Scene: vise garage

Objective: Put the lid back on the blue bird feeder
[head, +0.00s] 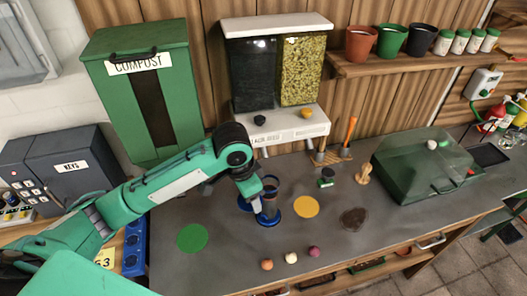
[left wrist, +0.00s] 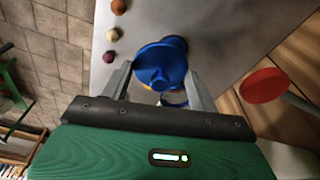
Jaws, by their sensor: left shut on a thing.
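My left gripper (head: 262,195) is over the middle of the bench, pointing down among the blue feeder parts. In the left wrist view, its fingers (left wrist: 160,84) are shut on a round blue lid (left wrist: 158,66). A second blue rim (left wrist: 178,43) shows partly behind the lid. The blue bird feeder (head: 268,219) shows a round blue base at the gripper, its upper part partly covered by the arm. Another blue edge (head: 244,203) shows just left of it. I cannot tell whether the lid touches the feeder. My right gripper is not in view.
A green disc (head: 192,237), a yellow disc (head: 305,207) and a dark brown patch (head: 354,218) lie on the bench. Three small balls (head: 291,258) are near the front edge. A seed dispenser (head: 275,130) stands behind, and a green box (head: 425,170) is at right.

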